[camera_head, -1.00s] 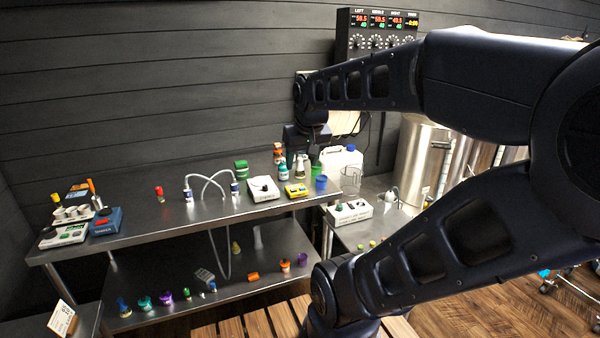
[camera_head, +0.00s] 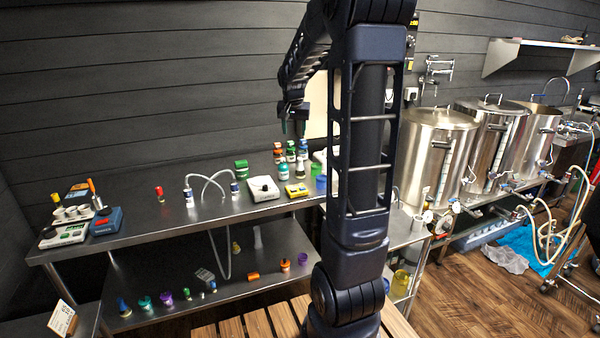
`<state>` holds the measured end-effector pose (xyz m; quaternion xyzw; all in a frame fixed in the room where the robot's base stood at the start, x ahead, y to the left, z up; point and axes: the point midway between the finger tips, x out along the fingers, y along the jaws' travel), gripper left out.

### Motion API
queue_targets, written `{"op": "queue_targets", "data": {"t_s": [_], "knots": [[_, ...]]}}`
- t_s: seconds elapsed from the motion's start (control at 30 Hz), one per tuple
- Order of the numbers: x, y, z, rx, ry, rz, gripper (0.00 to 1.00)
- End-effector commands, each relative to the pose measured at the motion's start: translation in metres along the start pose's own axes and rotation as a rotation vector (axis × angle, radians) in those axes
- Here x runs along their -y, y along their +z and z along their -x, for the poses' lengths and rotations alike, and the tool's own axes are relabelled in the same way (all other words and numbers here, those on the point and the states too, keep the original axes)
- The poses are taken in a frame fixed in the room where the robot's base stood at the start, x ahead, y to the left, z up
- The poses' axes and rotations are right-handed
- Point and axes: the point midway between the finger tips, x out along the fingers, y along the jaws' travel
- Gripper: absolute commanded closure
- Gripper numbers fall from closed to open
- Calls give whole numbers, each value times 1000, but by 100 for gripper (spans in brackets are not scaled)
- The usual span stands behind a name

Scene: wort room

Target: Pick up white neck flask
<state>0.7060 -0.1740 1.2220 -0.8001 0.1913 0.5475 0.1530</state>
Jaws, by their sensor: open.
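What looks like the white neck flask (camera_head: 300,171) stands upright on the upper steel table, near its back right. It is small in the head view, with a pale neck and a yellowish body. Bottles and cups crowd close around it. My gripper (camera_head: 293,130) hangs above this group with its fingers pointing down. It is open and holds nothing, apart from the flask. My arm hides part of the table just right of the flask.
A green-capped bottle (camera_head: 283,172), a blue cup (camera_head: 320,183), a yellow device (camera_head: 297,190) and a white device (camera_head: 263,188) stand close by. The middle of the upper table (camera_head: 140,220) has free room. Steel kettles (camera_head: 435,155) stand at right.

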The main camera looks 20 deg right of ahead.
Motion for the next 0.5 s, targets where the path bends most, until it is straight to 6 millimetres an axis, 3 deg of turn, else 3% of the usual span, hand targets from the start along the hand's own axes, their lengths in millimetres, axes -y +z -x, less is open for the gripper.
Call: {"op": "queue_targets", "data": {"t_s": [0.2,0.5], "knots": [[7,-52,-56,-2,41,-78,48],[12,-111,-141,-15,95,-179,48]]}}
